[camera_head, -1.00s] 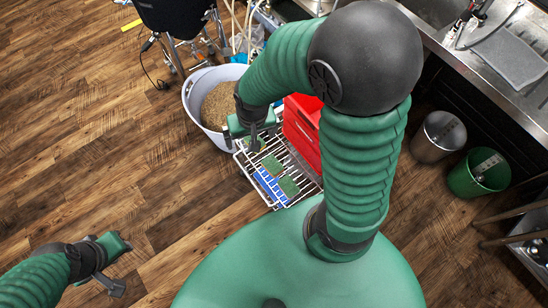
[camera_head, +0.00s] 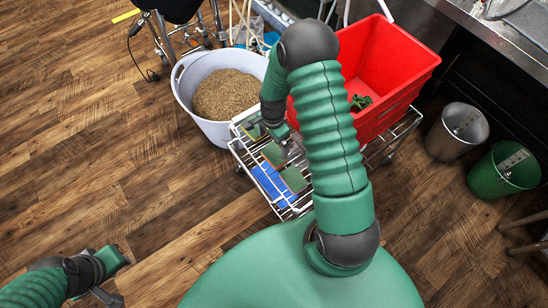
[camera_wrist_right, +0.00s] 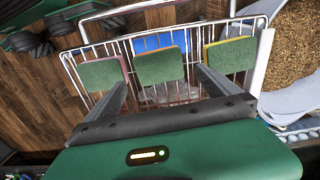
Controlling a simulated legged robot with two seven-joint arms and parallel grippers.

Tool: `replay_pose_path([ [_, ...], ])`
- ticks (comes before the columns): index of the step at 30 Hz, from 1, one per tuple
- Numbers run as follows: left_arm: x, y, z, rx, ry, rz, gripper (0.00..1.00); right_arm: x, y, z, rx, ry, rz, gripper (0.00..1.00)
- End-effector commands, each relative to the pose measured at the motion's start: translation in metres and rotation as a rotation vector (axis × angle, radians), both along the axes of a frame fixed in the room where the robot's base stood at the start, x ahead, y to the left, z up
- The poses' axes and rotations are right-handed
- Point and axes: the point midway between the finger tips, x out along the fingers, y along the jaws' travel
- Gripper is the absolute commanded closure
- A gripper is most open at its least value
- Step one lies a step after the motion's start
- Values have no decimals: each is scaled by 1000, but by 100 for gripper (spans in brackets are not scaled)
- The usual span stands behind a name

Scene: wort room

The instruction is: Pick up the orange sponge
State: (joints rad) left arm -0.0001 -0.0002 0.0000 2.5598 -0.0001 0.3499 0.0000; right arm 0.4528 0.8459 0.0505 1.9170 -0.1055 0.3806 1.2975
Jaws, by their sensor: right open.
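Three green-topped sponges lie in a row on a wire rack (camera_head: 236,147). The middle one (camera_head: 272,153) seems to be the orange sponge; a thin orange-brown edge shows under its green top in the right wrist view (camera_wrist_right: 159,66). The sponge beside it on the right there (camera_wrist_right: 230,54) has a yellow edge, and the left one (camera_wrist_right: 102,73) a pinkish edge. My right gripper (camera_wrist_right: 160,80) is open and empty, its fingers pointing towards the middle sponge, one to each side of it in the picture. My left gripper (camera_head: 112,278) is at lower left, over the floor; its jaws are unclear.
A blue item (camera_head: 266,184) lies beside the sponges on the rack. A red crate (camera_head: 388,62) with something green inside stands to the right. A pale tub of grain (camera_head: 190,118) stands to the left. Metal (camera_head: 447,142) and green (camera_head: 488,178) buckets are farther right.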

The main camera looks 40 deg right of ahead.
Motion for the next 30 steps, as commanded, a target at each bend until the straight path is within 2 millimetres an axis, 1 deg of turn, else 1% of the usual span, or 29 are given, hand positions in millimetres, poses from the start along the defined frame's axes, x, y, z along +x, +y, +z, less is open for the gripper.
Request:
replay_pose_path([
  [1,0,0,-6,0,0,0,71,-1,0,-15,2,1,0,0],
  [3,0,0,-8,0,0,0,71,-1,-1,-25,2,2,2,0],
  [8,0,0,-13,0,0,0,71,-1,0,-37,2,-1,0,0],
  [11,0,0,-21,0,0,0,71,-2,3,-55,3,1,1,0],
  [12,0,0,-25,0,0,0,71,-3,4,-63,3,2,2,0],
  [15,0,0,-30,0,1,0,71,-3,4,-79,2,2,2,0],
  [17,0,0,-31,0,1,0,71,-2,4,-82,2,0,1,0],
  [22,0,0,-29,0,0,0,71,-2,4,-81,1,-1,1,0],
  [23,0,0,-29,0,0,0,71,-2,4,-81,1,-1,1,3],
  [30,0,0,-29,0,0,0,71,-2,4,-81,2,-1,1,34],
])
